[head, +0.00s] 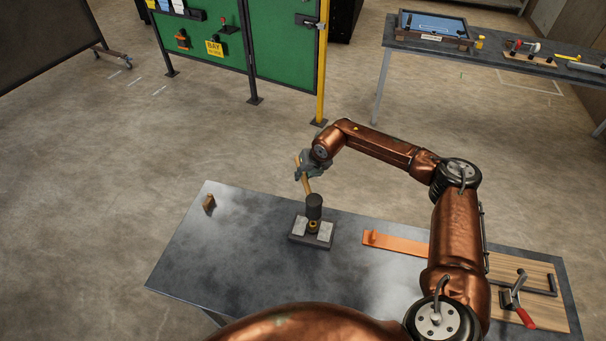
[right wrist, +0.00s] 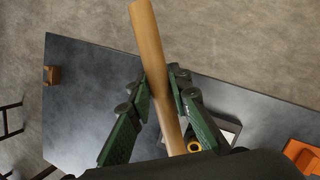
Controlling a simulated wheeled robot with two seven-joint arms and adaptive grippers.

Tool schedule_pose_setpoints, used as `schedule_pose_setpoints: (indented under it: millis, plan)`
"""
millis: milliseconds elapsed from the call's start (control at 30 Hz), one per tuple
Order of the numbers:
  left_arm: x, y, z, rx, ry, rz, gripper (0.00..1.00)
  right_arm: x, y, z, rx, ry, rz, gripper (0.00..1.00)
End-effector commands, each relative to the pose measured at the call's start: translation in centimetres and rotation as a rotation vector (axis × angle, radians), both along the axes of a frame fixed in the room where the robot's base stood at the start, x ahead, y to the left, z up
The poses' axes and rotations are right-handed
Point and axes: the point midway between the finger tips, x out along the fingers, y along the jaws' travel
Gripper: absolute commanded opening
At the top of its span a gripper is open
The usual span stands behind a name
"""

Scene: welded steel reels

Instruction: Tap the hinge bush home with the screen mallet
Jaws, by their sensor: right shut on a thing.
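My right gripper (head: 309,168) is shut on the wooden handle of the screen mallet (head: 305,183). The handle slants down to a dark cylindrical head (head: 314,205). In the right wrist view the gripper's green fingers (right wrist: 163,97) close on the pale handle (right wrist: 148,45). The brass-coloured hinge bush (head: 312,226) stands in a dark block with light plates (head: 325,231), right below the mallet head. I cannot tell if head and bush touch. My left gripper is out of view.
The block sits on a dark metal table (head: 240,245). A small brown piece (head: 209,203) stands at its far left. An orange bracket (head: 390,243) lies to the right, and a red-handled clamp (head: 520,308) sits on a wooden board. The table's left part is mostly clear.

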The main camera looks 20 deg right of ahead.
Motion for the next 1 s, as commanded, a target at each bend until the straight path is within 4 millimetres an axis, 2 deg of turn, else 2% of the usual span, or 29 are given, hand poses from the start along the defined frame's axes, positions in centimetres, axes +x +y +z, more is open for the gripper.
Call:
schedule_pose_setpoints:
  millis: [567, 767, 1000]
  plan:
    - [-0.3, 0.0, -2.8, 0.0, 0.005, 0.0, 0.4, 0.1, 0.0, -4.4, 0.001, -0.001, 0.0, 0.0]
    - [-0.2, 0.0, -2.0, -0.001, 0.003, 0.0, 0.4, 0.1, 0.0, -3.1, 0.001, -0.003, 0.0, 0.0]
    - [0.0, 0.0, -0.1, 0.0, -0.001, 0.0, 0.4, 0.1, 0.0, 0.2, 0.001, -0.004, 0.0, 0.0]
